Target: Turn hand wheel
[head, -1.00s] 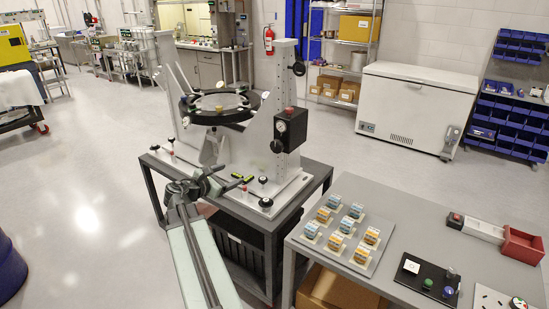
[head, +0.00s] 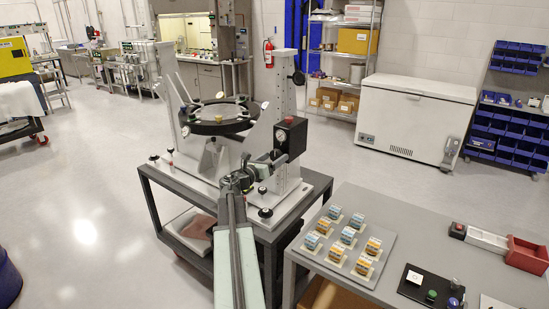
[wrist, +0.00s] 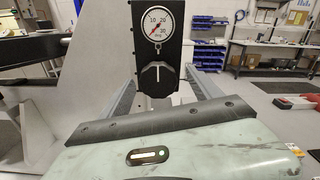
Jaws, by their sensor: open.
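The mirror fixture stands on a dark cart, with a round black ring (head: 214,118) between two pale uprights. A black box with a round gauge (head: 283,124) is on the right upright. In the wrist view the gauge (wrist: 159,24) sits above a black knob (wrist: 157,78) with a white mark. Another dark round knob (head: 299,77) is high on the right upright's side; I cannot tell which one is the hand wheel. My gripper (head: 266,166) is open and empty in front of the black box, just below it.
A grey table (head: 390,215) at the right carries a plate of several blue and orange blocks (head: 343,240), a black button panel (head: 431,287) and a red bin (head: 526,254). A white chest freezer (head: 415,117) stands behind.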

